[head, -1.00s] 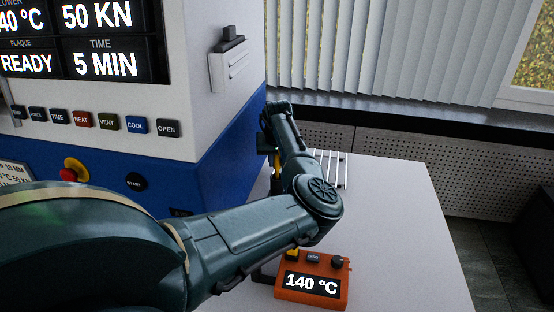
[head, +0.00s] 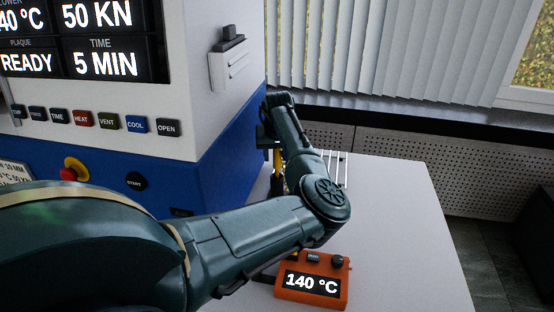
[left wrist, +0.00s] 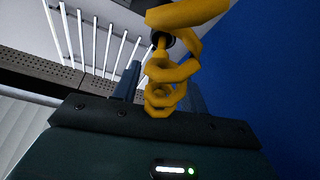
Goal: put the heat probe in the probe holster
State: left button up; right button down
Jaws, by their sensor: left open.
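The heat probe's yellow part (head: 277,159) shows beside the blue side of the press, just below my left gripper (head: 268,140). A dark upright piece (head: 277,184) stands below the yellow; I cannot tell if it is the holster or part of the probe. In the left wrist view, a yellow coiled cable (left wrist: 172,73) and a small black end (left wrist: 162,40) lie between the fingers of my left gripper (left wrist: 162,80), which is open. My forearm hides part of this area. The orange readout box (head: 312,287) shows 140 °C. My right gripper is not in view.
The blue and white press (head: 225,150) stands close on the left of the gripper. The white table (head: 400,220) is clear on the right.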

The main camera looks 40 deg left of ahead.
pick_arm(q)
jog(key=v, duration=0.9)
jog(key=shift+r, duration=0.3)
jog(key=shift+d+f, duration=0.1)
jog(key=shift+d, duration=0.05)
